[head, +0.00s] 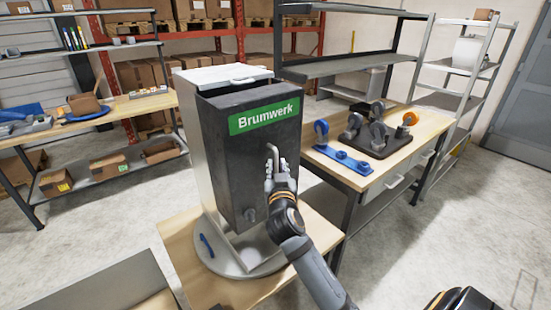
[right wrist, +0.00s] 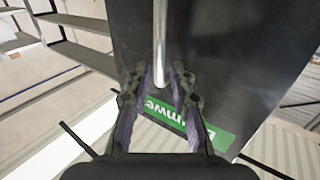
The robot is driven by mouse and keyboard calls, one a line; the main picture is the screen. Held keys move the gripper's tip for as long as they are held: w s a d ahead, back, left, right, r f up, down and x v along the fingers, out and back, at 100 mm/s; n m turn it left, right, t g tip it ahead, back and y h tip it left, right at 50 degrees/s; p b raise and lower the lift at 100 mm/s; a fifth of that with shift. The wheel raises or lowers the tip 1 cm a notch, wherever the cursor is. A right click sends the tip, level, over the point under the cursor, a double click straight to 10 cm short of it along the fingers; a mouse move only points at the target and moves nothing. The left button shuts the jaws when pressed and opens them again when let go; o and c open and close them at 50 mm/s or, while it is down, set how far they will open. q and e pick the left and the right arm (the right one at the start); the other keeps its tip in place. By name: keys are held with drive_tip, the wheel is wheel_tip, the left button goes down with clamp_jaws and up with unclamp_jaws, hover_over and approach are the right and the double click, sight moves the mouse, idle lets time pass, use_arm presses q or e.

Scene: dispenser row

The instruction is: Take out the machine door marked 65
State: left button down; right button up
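The machine door (head: 245,160) is a dark grey front panel with a green "Brumwerk" label (head: 264,116). It stands upright on the front of a light grey machine (head: 208,160). I see no mark 65 on it. A metal bar handle (head: 273,150) sticks out of the door. My right gripper (head: 277,172) is at the handle. In the right wrist view the handle (right wrist: 160,45) runs between the two fingers of my right gripper (right wrist: 157,82). The fingers are apart, with a gap on each side of the bar. My left gripper is not in view.
The machine stands on a round grey base (head: 258,268) on a wooden table (head: 185,265); a small blue item (head: 206,245) lies on the base. A workbench (head: 425,128) at the right holds a blue holder (head: 343,160) and a dark rack (head: 378,142) with wheels. Shelves stand at the left.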

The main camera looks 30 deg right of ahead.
sight(276, 160)
drive_tip(key=x, duration=0.4)
drive_tip(key=shift+d+p, duration=0.1)
drive_tip(key=shift+p, duration=0.3)
clamp_jaws()
drive_tip(key=shift+w+r, duration=0.1)
drive_tip(key=shift+r, duration=0.05)
drive_tip(key=shift+w, duration=0.1)
